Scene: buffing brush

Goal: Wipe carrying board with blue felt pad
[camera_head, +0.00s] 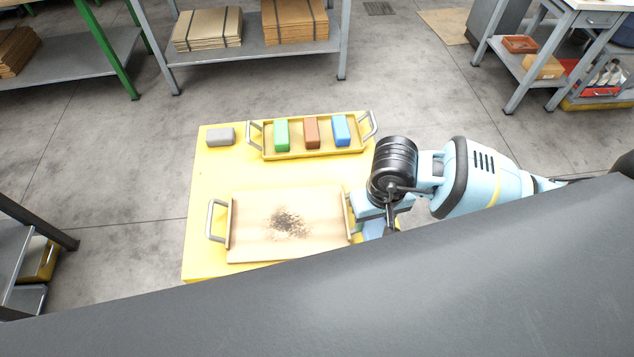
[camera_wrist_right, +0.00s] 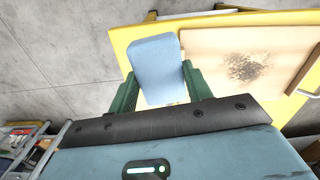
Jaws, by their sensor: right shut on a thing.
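The carrying board (camera_head: 262,222) lies on the yellow table, pale wood with a metal handle at each end and a dark, speckled dirt patch (camera_head: 288,223) at its middle. My right gripper (camera_wrist_right: 163,85) is shut on a light blue pad (camera_wrist_right: 155,62), which sits between its two green fingers. In the head view my right gripper (camera_head: 374,226) is at the board's right end, and the pad is mostly hidden by my arm. In the wrist view the board (camera_wrist_right: 205,60) is right of the pad, and I cannot tell whether they touch. My left gripper is not in view.
A yellow tray (camera_head: 292,154) at the table's back holds a green block (camera_head: 281,134), a brown block (camera_head: 311,132) and a blue block (camera_head: 341,130). A grey block (camera_head: 220,137) stands left of it. The yellow table (camera_head: 225,172) is clear between tray and board.

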